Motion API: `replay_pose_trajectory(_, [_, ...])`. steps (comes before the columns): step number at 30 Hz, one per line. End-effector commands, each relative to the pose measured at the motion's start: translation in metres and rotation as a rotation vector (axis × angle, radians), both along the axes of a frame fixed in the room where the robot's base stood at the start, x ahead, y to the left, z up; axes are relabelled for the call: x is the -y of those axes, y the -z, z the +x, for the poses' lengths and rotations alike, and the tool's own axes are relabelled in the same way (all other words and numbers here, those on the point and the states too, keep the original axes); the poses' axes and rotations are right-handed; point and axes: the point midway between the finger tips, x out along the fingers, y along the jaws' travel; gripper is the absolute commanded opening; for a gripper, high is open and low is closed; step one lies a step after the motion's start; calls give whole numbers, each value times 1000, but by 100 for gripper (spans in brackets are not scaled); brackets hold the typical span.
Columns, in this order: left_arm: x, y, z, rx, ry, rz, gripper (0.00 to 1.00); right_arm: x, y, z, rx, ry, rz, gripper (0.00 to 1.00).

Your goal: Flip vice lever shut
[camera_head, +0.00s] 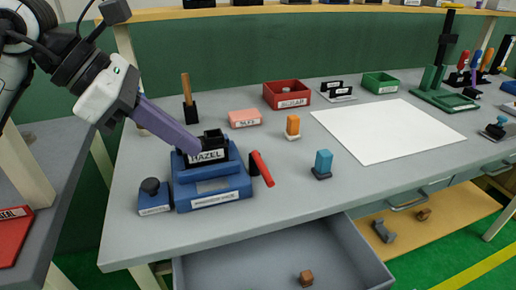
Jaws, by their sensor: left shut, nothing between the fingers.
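The blue vice (214,190) stands at the near left of the grey workbench. A block labelled HAZEL sits in its top, with a dark piece above the label. The red vice lever (262,169) is on the vice's right side, tilted, its handle apart from the vice body. My left gripper (193,148) comes in from the upper left with its long purple fingers shut and empty. Its tips are at the upper left of the vice, left of the lever; I cannot tell whether they touch it. My right gripper is not in view.
A small blue block with a black knob (152,196) stands left of the vice. A blue-topped stamp (322,163) and an orange one (292,126) stand to the right. An open drawer (270,262) juts out below the front edge. A white sheet (387,130) lies on the right.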

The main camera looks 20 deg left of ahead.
Motion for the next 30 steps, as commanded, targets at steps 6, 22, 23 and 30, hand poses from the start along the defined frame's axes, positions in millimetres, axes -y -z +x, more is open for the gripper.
replay_pose_trajectory(6, [0, 0, 0, 0, 1, -1, 0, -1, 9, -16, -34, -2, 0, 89])
replay_pose_trajectory(22, [40, 56, 24, -5, 5, -6, 0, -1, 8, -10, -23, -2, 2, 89])
replay_pose_trajectory(23, [43, 61, 26, -5, 6, -5, 0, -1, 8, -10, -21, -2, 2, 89])
replay_pose_trajectory(30, [71, 80, 46, -1, 5, -6, 0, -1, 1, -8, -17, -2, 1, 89])
